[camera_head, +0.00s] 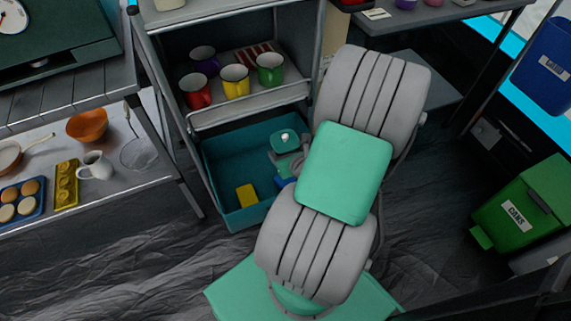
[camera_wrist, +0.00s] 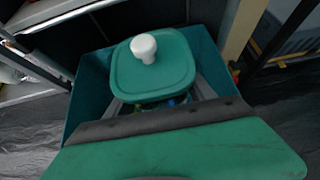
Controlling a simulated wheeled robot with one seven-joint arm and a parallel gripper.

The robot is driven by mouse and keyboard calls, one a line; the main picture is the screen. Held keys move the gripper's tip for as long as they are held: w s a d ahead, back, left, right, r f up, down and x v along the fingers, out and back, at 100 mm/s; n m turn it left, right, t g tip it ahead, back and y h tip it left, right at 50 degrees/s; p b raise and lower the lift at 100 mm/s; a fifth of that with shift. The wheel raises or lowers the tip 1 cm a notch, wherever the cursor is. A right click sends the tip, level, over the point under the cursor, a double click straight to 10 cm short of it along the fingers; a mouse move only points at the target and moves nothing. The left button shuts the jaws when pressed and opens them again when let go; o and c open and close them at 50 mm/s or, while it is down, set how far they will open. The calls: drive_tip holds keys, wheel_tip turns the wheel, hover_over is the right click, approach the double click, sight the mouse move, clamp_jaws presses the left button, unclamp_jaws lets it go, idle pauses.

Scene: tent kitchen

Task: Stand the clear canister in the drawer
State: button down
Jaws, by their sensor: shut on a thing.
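The clear canister shows mainly by its green lid (camera_head: 286,139) with a white knob, near the right side of the teal drawer (camera_head: 213,163). In the wrist view the lid (camera_wrist: 125,72) faces up and looks about level. Only a little of the clear body shows below it, with blue and green inside. My gripper (camera_head: 287,163) is shut on the canister, with grey fingers on both sides below the lid (camera_wrist: 160,88). The drawer walls (camera_wrist: 88,95) surround the canister in the wrist view. The canister's base is hidden, so I cannot tell whether it touches the drawer floor.
A yellow block (camera_head: 247,195) lies in the drawer, left of my arm. A blue thing (camera_head: 283,183) there is partly hidden. Red (camera_head: 195,92), yellow (camera_head: 235,82), green (camera_head: 270,69) and purple mugs stand on the shelf above. The drawer's left part has free room.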

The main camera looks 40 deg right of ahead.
drive_tip(key=w+d+f+b, duration=0.4)
drive_tip(key=d+f+b, duration=0.4)
drive_tip(key=f, duration=0.4)
